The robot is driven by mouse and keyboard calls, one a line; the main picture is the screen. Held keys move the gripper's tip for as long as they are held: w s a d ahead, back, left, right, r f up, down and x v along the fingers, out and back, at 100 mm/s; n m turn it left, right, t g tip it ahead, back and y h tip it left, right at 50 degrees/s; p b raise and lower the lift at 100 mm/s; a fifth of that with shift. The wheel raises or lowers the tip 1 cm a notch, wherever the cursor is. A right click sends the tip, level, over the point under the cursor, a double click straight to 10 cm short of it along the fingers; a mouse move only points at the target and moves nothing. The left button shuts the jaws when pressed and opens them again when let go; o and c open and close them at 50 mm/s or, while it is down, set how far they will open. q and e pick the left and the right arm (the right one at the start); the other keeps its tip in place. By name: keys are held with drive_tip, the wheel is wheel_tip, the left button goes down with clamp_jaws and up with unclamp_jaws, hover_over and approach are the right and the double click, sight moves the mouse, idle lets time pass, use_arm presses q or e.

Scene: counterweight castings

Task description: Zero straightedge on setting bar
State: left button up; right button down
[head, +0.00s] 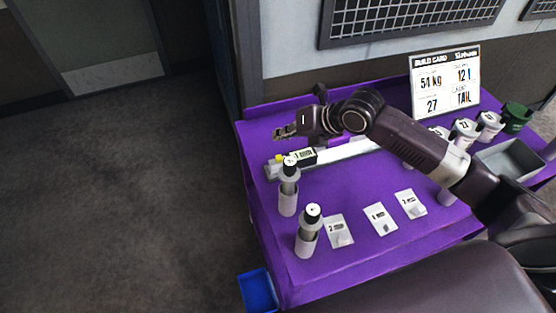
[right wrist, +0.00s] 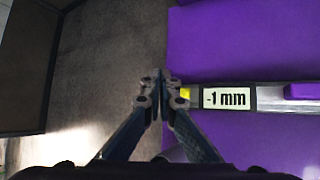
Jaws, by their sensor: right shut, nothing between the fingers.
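The straightedge is a long grey bar with a dark-framed display (head: 303,156) and a small yellow button (head: 278,158) at its left end. In the right wrist view the display (right wrist: 228,98) reads "-1 mm", with the yellow button (right wrist: 185,93) just left of it. I cannot make out a separate setting bar under it. My right gripper (head: 280,132) is shut and empty, above and behind the straightedge's left end. In the right wrist view its fingertips (right wrist: 160,78) meet beside the yellow button, apart from it in the picture. My left gripper is not in view.
Two grey cylindrical posts (head: 288,190) stand at the purple table's (head: 345,262) front left. Several numbered cards (head: 380,219) lie to their right. A build card (head: 445,82) stands at the back, with cups (head: 467,130) and a grey tray (head: 505,160) at the right.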

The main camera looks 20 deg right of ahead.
sight(281, 157)
wheel_tip(281, 157, down, 5)
drive_tip(key=b, duration=0.3)
drive_tip(key=shift+d, duration=0.1)
drive_tip(key=shift+f, duration=0.25)
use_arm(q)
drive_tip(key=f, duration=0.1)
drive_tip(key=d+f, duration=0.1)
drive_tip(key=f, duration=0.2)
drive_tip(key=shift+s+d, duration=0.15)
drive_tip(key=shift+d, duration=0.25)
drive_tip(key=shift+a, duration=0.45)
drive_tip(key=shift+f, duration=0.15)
use_arm(e)
drive_tip(key=shift+f, duration=0.15)
use_arm(q)
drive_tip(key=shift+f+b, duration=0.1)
drive_tip(key=shift+b, duration=0.25)
use_arm(e)
drive_tip(key=shift+f, duration=0.3)
